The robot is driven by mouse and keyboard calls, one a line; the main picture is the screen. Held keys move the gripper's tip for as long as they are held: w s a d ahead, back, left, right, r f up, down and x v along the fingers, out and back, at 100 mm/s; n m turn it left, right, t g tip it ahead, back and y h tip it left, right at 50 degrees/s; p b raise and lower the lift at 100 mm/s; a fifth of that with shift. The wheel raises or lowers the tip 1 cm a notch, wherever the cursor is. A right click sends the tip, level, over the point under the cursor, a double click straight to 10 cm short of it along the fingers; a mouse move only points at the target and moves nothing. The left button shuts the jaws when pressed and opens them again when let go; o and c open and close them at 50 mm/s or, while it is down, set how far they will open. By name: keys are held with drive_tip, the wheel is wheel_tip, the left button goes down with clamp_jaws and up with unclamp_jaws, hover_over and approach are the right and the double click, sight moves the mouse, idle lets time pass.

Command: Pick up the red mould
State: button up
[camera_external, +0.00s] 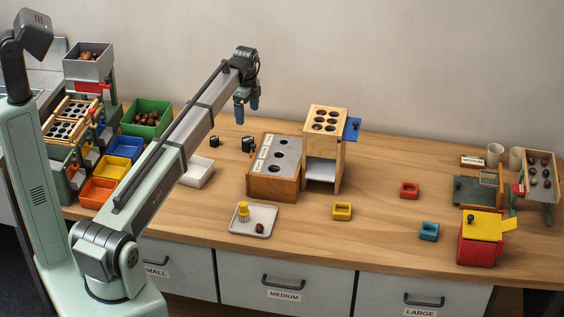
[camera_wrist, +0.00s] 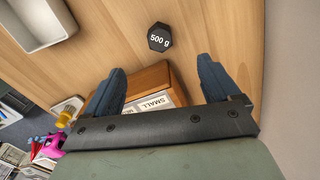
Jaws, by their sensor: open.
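The red mould (camera_external: 409,190) is a small open block lying on the right half of the table in the external view. A yellow mould (camera_external: 342,211) lies to its left and nearer the front. A blue mould (camera_external: 429,231) lies nearer the front, slightly to its right. My gripper (camera_external: 246,108) hangs in the air well to the left of the red mould, above the back of the table. In the wrist view its two blue fingers (camera_wrist: 160,85) are apart with nothing held between them. The red mould is not in the wrist view.
A wooden box with a holed grey top (camera_external: 273,188) and a tall wooden stand (camera_external: 342,165) are between my gripper and the red mould. A black 500 g weight (camera_wrist: 160,38) lies below the gripper. A red box with yellow lid (camera_external: 478,250) stands front right. Table around the red mould is clear.

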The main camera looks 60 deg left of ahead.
wheel_tip(320, 180, up, 13)
drive_tip(key=n, duration=0.3)
hover_over(410, 187)
wheel_tip(410, 187, down, 11)
wheel_tip(410, 187, down, 10)
drive_tip(key=shift+w+r, duration=0.15)
drive_tip(key=shift+r, duration=0.05)
drive_tip(key=shift+s+f, duration=0.15)
drive_tip(key=shift+f, duration=1.15)
drive_tip(key=shift+s+f, duration=0.1)
drive_tip(key=shift+f, duration=1.2)
drive_tip(key=c, duration=1.2)
